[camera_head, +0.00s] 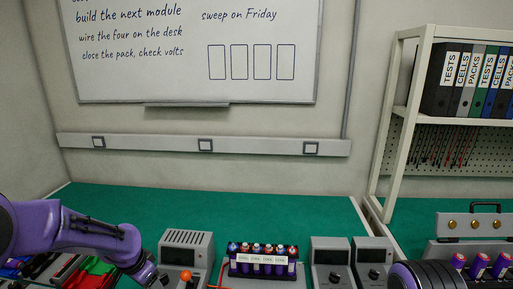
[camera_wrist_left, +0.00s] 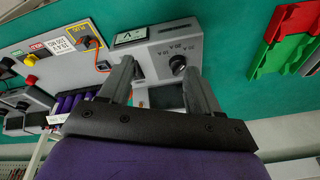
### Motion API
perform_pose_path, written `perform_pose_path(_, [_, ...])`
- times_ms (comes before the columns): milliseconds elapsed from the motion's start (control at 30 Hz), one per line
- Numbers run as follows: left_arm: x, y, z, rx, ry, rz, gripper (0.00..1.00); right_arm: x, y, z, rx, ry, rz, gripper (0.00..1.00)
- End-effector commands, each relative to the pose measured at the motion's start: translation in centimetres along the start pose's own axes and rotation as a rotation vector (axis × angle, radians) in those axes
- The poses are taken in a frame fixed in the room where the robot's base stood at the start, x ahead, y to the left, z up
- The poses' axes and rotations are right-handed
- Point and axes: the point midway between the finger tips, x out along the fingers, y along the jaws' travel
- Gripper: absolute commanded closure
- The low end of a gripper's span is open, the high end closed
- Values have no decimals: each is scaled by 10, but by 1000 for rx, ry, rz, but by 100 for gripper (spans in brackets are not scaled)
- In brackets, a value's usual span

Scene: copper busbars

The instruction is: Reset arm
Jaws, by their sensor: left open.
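My left arm enters the head view from the left, and my left gripper (camera_head: 150,277) is at the bottom, partly cut off, just left of a grey device with an orange knob (camera_head: 187,258). In the left wrist view my left gripper (camera_wrist_left: 160,78) has its two fingers apart, with no object held between them. A grey instrument with a dark knob and a small display (camera_wrist_left: 160,55) lies beyond the fingers. A dark ribbed part at the lower right of the head view may belong to my right arm; my right gripper does not show.
A row of purple cells in a black holder (camera_head: 263,262) stands at the front middle. Grey boxes (camera_head: 330,262) are to its right. Red and green parts (camera_head: 95,270) lie at left. The green desk (camera_head: 270,205) is clear behind. A shelf (camera_head: 400,110) with binders stands at right.

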Motion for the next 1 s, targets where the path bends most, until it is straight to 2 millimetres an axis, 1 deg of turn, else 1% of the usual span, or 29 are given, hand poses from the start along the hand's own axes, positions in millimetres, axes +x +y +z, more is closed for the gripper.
perform_pose_path(100, [8, 1, -5, -124, 87, -36, 37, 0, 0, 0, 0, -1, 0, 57])
perform_pose_path(200, [21, 5, -4, -255, 164, -67, 37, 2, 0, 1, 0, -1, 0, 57])
perform_pose_path(267, [34, 9, 2, -346, 210, -85, 37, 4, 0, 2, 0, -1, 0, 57])
perform_pose_path(367, [64, 22, 25, -531, 285, -120, 37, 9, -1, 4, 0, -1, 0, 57])
perform_pose_path(400, [79, 30, 42, -618, 313, -138, 37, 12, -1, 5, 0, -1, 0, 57])
perform_pose_path(467, [103, 46, 77, -754, 347, -170, 37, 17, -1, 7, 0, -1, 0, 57])
perform_pose_path(500, [117, 58, 107, -841, 362, -197, 37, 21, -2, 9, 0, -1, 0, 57])
perform_pose_path(533, [127, 68, 132, -902, 366, -219, 37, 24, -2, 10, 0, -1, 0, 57])
perform_pose_path(567, [134, 78, 157, -954, 366, -242, 37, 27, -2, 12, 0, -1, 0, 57])
perform_pose_path(600, [142, 91, 190, -1009, 356, -271, 37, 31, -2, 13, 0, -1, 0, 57])
perform_pose_path(667, [148, 112, 236, -1057, 320, -307, 37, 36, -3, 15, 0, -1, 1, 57])
perform_pose_path(700, [151, 126, 264, -1070, 282, -323, 37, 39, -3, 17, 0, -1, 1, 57])
perform_pose_path(733, [153, 136, 282, -1068, 247, -331, 37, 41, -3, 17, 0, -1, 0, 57])
perform_pose_path(800, [156, 157, 318, -1050, 156, -331, 37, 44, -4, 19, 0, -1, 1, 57])
perform_pose_path(900, [163, 176, 350, -1030, 69, -330, 37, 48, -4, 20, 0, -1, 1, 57])
perform_pose_path(1000, [165, 182, 362, -1023, 37, -331, 37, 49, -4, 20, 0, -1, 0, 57])
